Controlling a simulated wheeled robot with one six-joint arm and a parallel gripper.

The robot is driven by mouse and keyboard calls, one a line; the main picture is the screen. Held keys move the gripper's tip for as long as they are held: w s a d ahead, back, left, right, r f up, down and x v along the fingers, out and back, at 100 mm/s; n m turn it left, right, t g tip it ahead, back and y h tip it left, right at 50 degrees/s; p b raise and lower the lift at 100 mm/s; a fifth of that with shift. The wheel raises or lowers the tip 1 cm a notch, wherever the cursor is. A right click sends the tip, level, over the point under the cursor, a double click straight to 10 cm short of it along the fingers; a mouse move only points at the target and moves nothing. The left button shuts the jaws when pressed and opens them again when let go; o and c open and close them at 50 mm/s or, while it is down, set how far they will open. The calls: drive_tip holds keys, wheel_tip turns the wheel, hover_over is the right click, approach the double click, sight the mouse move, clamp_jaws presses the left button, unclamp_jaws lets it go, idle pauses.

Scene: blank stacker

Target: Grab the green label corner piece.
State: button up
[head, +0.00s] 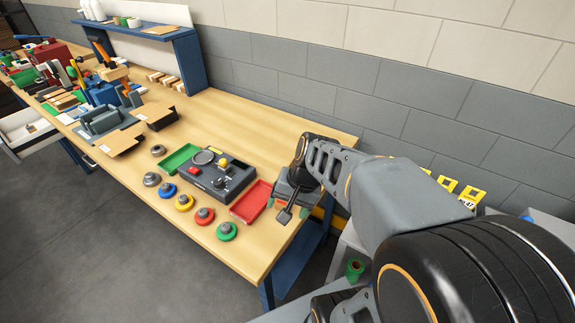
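A round piece with a green base and a grey knob (226,231) stands near the front edge of the wooden table (262,245), at the right end of a row of similar pieces. It appears to be the only green one in the row. No label can be read on it. My gripper (287,212) is to the right of the green piece and apart from it, over the table's right end beside the red tray (250,203). The gripper is small and dark here, so I cannot tell whether its fingers are open or shut.
Red (205,216), yellow (184,203) and blue (167,190) round pieces sit left of the green one, with grey ones beyond. A dark device (218,176) and a green tray (180,160) stand behind.

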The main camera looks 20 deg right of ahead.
drive_tip(key=w+d+m+t+y+p, duration=0.2)
drive_tip(key=w+d+m+y, duration=0.4)
drive_tip(key=m, duration=0.4)
drive_tip(key=m+t+p, duration=0.2)
drive_tip(key=m+t, duration=0.4)
drive_tip(key=m, duration=0.4)
approach(289, 165)
drive_tip(key=shift+m, duration=0.4)
drive_tip(key=p+x, duration=0.1)
drive_tip(key=x, duration=0.3)
drive_tip(key=shift+w+d+f, duration=0.1)
drive_tip(key=shift+d+f, duration=0.05)
drive_tip(key=shift+p+x, duration=1.1)
drive_tip(key=shift+x, duration=1.95)
drive_tip(key=c, duration=1)
